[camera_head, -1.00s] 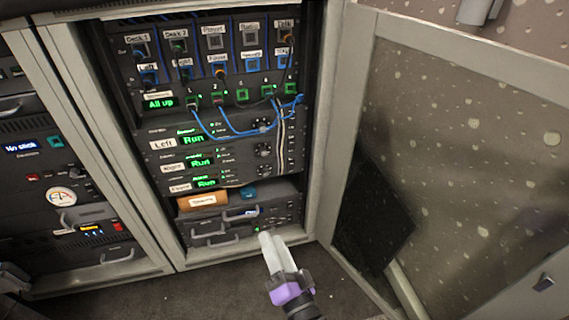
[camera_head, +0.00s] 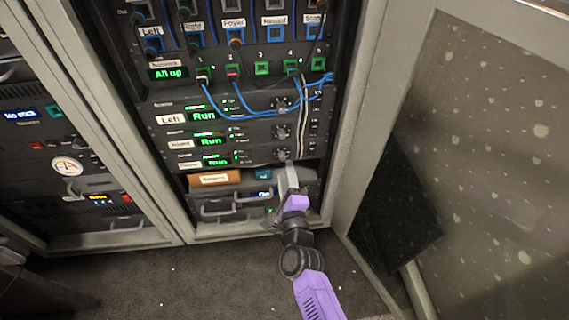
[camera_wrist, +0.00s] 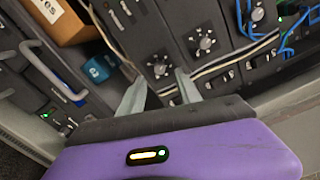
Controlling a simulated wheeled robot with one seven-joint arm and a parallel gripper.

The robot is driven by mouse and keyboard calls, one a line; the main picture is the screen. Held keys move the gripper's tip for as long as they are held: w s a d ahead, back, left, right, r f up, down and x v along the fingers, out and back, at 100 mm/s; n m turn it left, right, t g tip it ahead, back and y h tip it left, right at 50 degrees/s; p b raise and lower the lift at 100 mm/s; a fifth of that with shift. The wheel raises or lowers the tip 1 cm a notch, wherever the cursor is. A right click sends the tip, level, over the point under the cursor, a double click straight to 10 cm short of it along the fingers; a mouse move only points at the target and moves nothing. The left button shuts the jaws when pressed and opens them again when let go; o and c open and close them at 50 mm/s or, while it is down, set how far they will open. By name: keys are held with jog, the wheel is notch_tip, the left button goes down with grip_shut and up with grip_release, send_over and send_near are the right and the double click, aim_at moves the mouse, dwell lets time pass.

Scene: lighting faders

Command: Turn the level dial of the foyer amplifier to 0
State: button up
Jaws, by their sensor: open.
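Three stacked black amplifiers stand in the middle rack in the head view: top (camera_head: 239,111), middle (camera_head: 246,137) and lowest (camera_head: 247,157). Each has a green screen and a level dial at its right. The top label reads "Left"; I cannot surely read which of the lower two says foyer. My gripper (camera_head: 288,170) is at the lowest amplifier's dial (camera_head: 282,154), just below it in the picture. In the wrist view my gripper (camera_wrist: 160,88) is open and empty, its fingers spread near that dial (camera_wrist: 158,68), apparently not gripping it. The dial's exact setting is unclear.
A brown box (camera_head: 214,179) and a blue item (camera_head: 263,174) sit on the shelf below. Drawer handles (camera_head: 217,210) stick out lower down. Blue cables (camera_head: 250,116) hang over the top amplifier; pale cables run beside the dials. An open rack door (camera_head: 480,150) stands at right.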

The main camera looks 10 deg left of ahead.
aim_at(282, 159)
jog(key=shift+b+x, duration=0.95)
jog(key=shift+x, duration=1.45)
grip_shut()
